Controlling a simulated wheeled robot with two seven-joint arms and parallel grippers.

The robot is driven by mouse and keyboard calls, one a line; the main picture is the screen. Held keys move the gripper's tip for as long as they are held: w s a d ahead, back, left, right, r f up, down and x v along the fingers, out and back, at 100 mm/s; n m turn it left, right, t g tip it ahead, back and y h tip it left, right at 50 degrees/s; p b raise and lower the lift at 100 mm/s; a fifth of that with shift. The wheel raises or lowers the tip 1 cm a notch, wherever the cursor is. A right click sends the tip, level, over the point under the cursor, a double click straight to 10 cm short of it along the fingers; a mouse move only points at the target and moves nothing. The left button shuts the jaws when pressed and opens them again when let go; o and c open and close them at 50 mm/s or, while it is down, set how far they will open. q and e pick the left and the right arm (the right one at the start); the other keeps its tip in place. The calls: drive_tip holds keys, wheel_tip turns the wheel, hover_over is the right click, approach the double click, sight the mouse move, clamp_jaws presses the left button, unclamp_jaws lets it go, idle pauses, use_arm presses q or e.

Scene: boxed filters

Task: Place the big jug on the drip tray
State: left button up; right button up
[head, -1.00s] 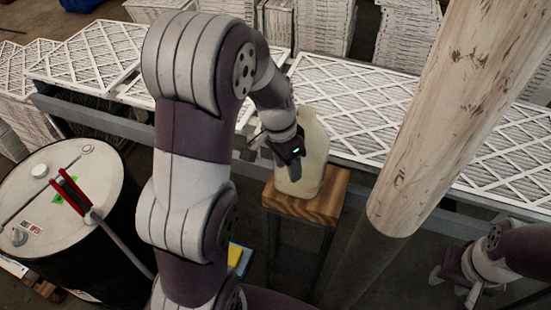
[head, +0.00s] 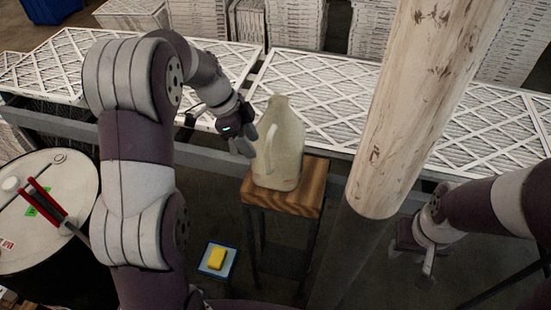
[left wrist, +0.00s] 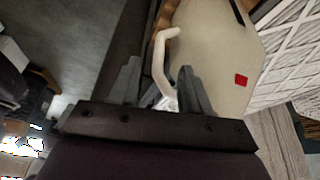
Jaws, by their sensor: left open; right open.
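The big jug (head: 284,135) is cream coloured and stands upright on a small wooden-topped stand (head: 310,194). My left gripper (head: 248,135) is open at the jug's left side, by its handle. In the left wrist view the jug's pale body (left wrist: 214,45) fills the upper right, and its handle (left wrist: 160,62) lies between the open fingers of my left gripper (left wrist: 160,85); I cannot tell whether they touch it. My right gripper (head: 422,268) is open and empty at the lower right.
A thick wooden post (head: 420,110) rises right of the stand, between it and my right arm. A bench of white-framed filters (head: 320,95) runs behind the jug. A black drum (head: 85,278) with a pale lid stands at the left.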

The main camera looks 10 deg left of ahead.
sight(260, 156)
use_arm(q)
drive_tip(key=x, duration=0.2)
drive_tip(key=b+x, duration=0.1)
drive_tip(key=x, duration=0.2)
drive_tip(key=b+x, duration=0.1)
drive_tip(key=x, duration=0.1)
drive_tip(key=shift+d+f, duration=0.1)
drive_tip(key=shift+d, duration=0.25)
clamp_jaws()
use_arm(e)
wheel_tip(260, 156, down, 4)
drive_tip(key=shift+r, duration=0.1)
use_arm(q)
drive_tip(key=shift+w, duration=0.1)
